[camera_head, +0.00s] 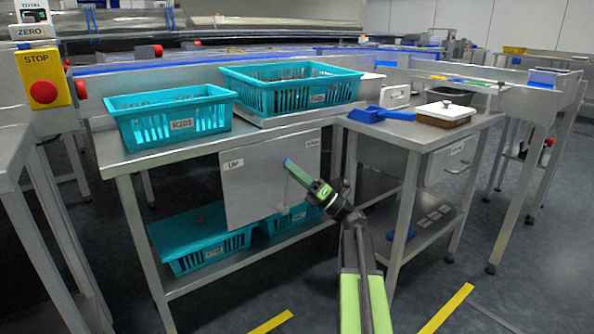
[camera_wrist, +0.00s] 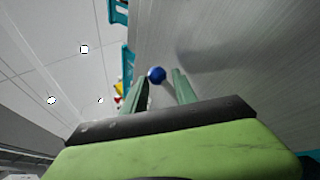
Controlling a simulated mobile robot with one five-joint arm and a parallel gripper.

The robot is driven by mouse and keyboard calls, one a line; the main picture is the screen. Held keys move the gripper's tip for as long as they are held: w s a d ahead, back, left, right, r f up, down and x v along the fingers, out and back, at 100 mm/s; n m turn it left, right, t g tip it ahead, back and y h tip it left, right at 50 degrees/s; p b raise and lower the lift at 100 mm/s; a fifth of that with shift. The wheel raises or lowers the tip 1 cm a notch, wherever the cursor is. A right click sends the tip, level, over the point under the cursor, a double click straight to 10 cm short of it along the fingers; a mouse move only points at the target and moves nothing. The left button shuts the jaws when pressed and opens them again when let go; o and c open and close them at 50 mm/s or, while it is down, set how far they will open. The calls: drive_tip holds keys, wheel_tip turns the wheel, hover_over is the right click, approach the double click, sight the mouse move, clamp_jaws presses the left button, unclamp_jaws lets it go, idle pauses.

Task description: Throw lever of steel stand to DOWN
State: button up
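The steel stand's grey panel (camera_head: 245,190) hangs below the table's front edge. It has an UP label (camera_head: 232,164) at its left and another label (camera_head: 313,143), too small to read, at its upper right. In the wrist view the lever's round blue knob (camera_wrist: 157,74) lies at the fingertips, nearer the left finger. My gripper (camera_wrist: 164,78) is open, with a gap between its green fingers; I cannot tell whether they touch the knob. In the head view my gripper (camera_head: 291,167) reaches the panel's middle and hides most of the lever, so its angle is unclear.
Teal crates (camera_head: 175,122) stand on the table, with more on the shelf below. A side table (camera_head: 425,128) at the right holds a blue scoop (camera_head: 385,114) and a brown box with a white lid (camera_head: 446,112). A STOP button (camera_head: 43,92) is at far left.

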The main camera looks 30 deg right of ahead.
drive_tip(key=shift+o, duration=0.9)
drive_tip(key=s+d+r+p, duration=0.7)
drive_tip(key=s+r+p, duration=0.2)
drive_tip(key=r+p, duration=0.2)
drive_tip(key=shift+s, duration=0.15)
drive_tip(key=shift+d, duration=0.1)
